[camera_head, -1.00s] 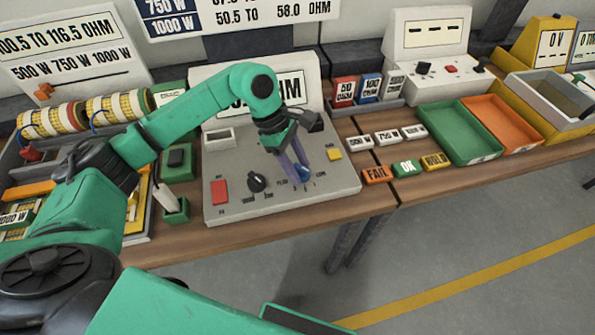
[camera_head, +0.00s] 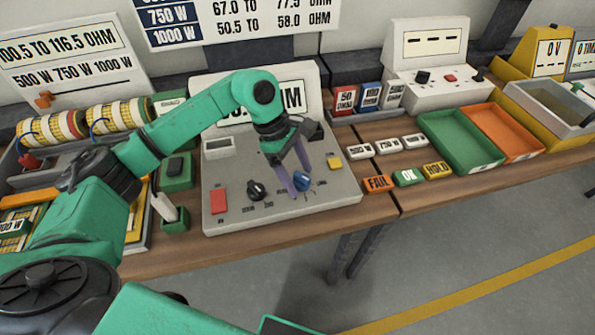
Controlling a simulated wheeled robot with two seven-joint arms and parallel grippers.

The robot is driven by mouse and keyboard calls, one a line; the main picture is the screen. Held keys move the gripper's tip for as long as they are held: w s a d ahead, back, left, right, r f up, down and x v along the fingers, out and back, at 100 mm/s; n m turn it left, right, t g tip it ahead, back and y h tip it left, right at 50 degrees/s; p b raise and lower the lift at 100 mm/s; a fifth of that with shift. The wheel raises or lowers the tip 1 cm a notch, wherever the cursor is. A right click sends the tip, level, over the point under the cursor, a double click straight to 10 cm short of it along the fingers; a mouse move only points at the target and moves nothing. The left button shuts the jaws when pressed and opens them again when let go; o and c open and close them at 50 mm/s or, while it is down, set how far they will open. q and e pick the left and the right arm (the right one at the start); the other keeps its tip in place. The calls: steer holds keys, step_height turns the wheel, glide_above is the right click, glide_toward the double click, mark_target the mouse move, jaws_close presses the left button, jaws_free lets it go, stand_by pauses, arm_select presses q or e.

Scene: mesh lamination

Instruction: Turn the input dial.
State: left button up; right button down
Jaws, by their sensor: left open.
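A grey sloped console (camera_head: 225,178) stands on the bench. It carries a black dial (camera_head: 256,190) at its lower middle and a blue dial (camera_head: 302,181) to the right of it. Which of them is the input dial I cannot read from the small labels. My left gripper (camera_head: 300,178) reaches down over the console, its purple fingers open and spread to either side of the blue dial. Whether they touch it I cannot tell. The black dial is clear of the fingers. My right gripper is not in view.
The console also has a red button (camera_head: 218,201), a yellow button (camera_head: 334,162) and a small display (camera_head: 218,144). FAIL, OK and HOLD blocks (camera_head: 407,177) lie to the right, with green (camera_head: 447,133) and orange trays behind. Wirewound parts (camera_head: 52,130) lie at left.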

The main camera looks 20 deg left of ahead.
arm_select(q)
steer(key=shift+a+r, duration=0.1)
steer(key=shift+w+a+r, duration=0.1)
steer(key=shift+a+r, duration=0.05)
steer(key=shift+r, duration=0.2)
steer(key=b+v, duration=0.2)
steer(key=v, duration=1.1)
steer(key=shift+r, duration=0.35)
